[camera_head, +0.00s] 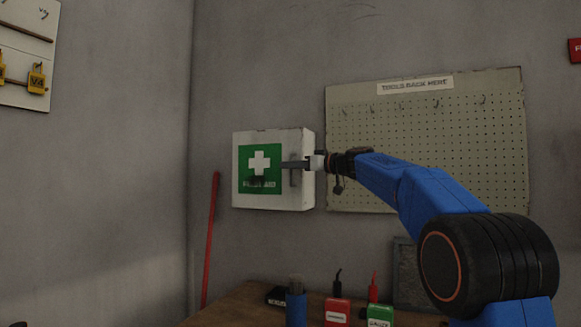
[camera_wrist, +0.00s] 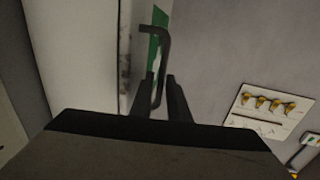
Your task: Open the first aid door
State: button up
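The white first aid cabinet (camera_head: 275,137) hangs on the wall, with a green sign with a white cross (camera_head: 260,166) on its front. Its door looks closed. A dark bar handle (camera_head: 294,176) is near the right edge of the door. My gripper (camera_head: 290,165) reaches in from the right in front of the handle. In the wrist view the handle (camera_wrist: 164,55) runs down between the two dark fingers of my gripper (camera_wrist: 160,82). The fingers stand apart with a gap around the handle; any contact is hard to see.
A pegboard (camera_head: 430,140) is on the wall right of the cabinet, behind my arm. Below is a wooden table (camera_head: 235,308) with red and green containers (camera_head: 337,310). A red pole (camera_head: 210,235) leans at the corner. A board with yellow padlocks (camera_head: 25,45) hangs left.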

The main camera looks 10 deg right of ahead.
grip_shut()
dwell(1.0)
dwell(0.4)
